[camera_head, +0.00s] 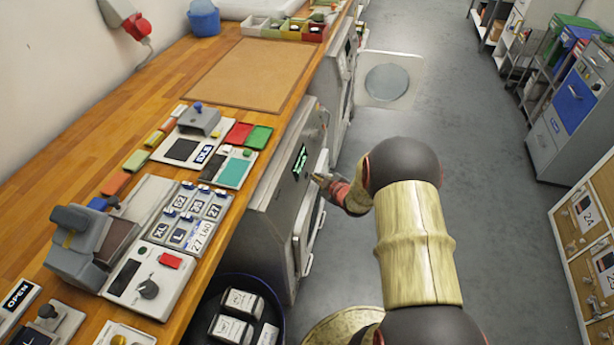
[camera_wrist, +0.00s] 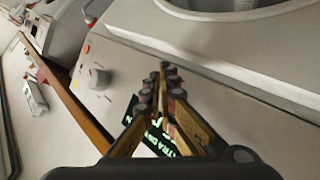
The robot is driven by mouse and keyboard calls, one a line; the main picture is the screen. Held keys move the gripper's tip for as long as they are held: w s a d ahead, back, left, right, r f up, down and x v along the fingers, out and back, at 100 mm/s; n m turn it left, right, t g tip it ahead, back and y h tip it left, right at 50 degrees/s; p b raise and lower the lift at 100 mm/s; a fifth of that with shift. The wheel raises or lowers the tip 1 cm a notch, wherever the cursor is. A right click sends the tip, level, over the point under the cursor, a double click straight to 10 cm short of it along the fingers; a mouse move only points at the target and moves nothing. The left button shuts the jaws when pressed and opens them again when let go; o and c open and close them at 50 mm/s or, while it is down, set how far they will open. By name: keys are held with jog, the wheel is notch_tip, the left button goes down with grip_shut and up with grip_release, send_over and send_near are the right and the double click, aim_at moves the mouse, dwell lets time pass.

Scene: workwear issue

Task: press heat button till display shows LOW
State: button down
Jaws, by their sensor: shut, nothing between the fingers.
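The machine (camera_head: 270,200) stands against the front of the wooden counter, its face toward the aisle. Its display (camera_head: 300,160) glows green, too small to read in the head view. In the wrist view the display (camera_wrist: 154,138) is partly behind my fingers; green letters like "TRA DRY" show, the rest is hidden. My gripper (camera_head: 317,178) is shut and empty, its fingertips close to the machine's face beside the display. In the wrist view my gripper (camera_wrist: 165,68) points along the panel; contact cannot be told. I cannot make out the heat button. A round knob (camera_wrist: 99,79) is left of the fingertips.
The counter (camera_head: 150,85) holds several devices, coloured blocks and size tags. A dark blue tub (camera_head: 218,287) with white packs stands below it. An open round door (camera_head: 388,82) juts out beyond the machine. The grey floor (camera_head: 490,200) to the right is clear.

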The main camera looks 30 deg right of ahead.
jog(key=shift+w+a+f, duration=0.1)
jog(key=shift+w+a, duration=0.1)
jog(key=shift+a, duration=0.05)
jog(key=shift+w+a+f+b, duration=0.15)
jog(key=shift+w+a+b, duration=0.1)
jog(key=shift+b, duration=0.1)
dwell(0.7)
jog(key=shift+d, duration=0.1)
dwell(0.4)
jog(key=shift+s+d+r+p, duration=0.3)
jog(key=shift+s+d+p, duration=0.1)
jog(key=shift+s+d, duration=0.1)
jog(key=shift+s+d+r+p, duration=0.25)
jog(key=shift+s+d+p, duration=0.15)
jog(key=shift+s+d, duration=0.15)
jog(key=shift+s+d+r+p, duration=0.25)
jog(key=shift+s+d+p, duration=0.15)
jog(key=shift+s, duration=0.25)
jog(key=shift+s+d+r+p, duration=0.25)
jog(key=shift+s+d+p, duration=0.1)
jog(key=shift+s+d, duration=0.25)
dwell(0.7)
